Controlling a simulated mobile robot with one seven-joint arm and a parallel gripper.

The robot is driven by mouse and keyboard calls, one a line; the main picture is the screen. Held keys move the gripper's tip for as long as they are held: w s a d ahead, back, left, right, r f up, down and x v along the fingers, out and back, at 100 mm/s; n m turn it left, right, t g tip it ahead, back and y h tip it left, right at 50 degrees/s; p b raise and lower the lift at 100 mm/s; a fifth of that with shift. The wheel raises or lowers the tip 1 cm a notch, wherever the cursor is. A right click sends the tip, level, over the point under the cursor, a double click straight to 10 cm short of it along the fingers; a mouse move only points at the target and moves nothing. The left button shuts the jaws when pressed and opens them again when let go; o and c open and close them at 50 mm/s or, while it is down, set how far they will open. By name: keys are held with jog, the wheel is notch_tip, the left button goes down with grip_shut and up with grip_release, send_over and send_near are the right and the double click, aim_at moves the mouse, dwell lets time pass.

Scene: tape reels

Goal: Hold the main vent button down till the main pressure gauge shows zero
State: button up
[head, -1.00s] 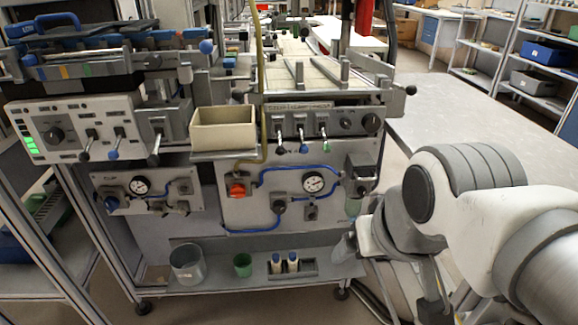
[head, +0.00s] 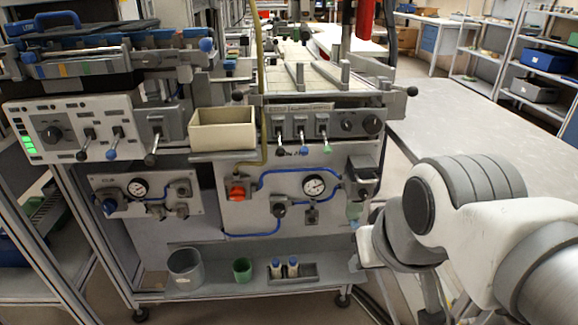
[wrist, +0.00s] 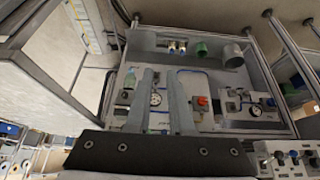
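The right-hand panel (head: 235,208) carries a round white gauge (head: 314,185) with blue tubing, an orange-red knob (head: 237,192), a dark round fitting (head: 279,209) and a small block (head: 312,214) below the gauge. I cannot tell which part is the main vent button. The needle reading and labels are too small to read. The wrist view looks at the panel upside down. There my gripper (wrist: 160,72) is open and empty, its two fingers apart, with this gauge (wrist: 156,98) seen between them. The fingers appear clear of the panel. In the head view the fingers are not clearly visible.
A smaller panel (head: 105,186) at left has another gauge (head: 138,188) and a blue knob (head: 110,206). A beige bin (head: 222,130) and levers sit above. A grey cup (head: 185,268) and green cup (head: 242,270) stand on the lower shelf. A grey table (head: 455,125) is at right.

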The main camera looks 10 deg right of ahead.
grip_shut()
dwell(0.8)
jog(key=shift+w, duration=0.15)
dwell(0.3)
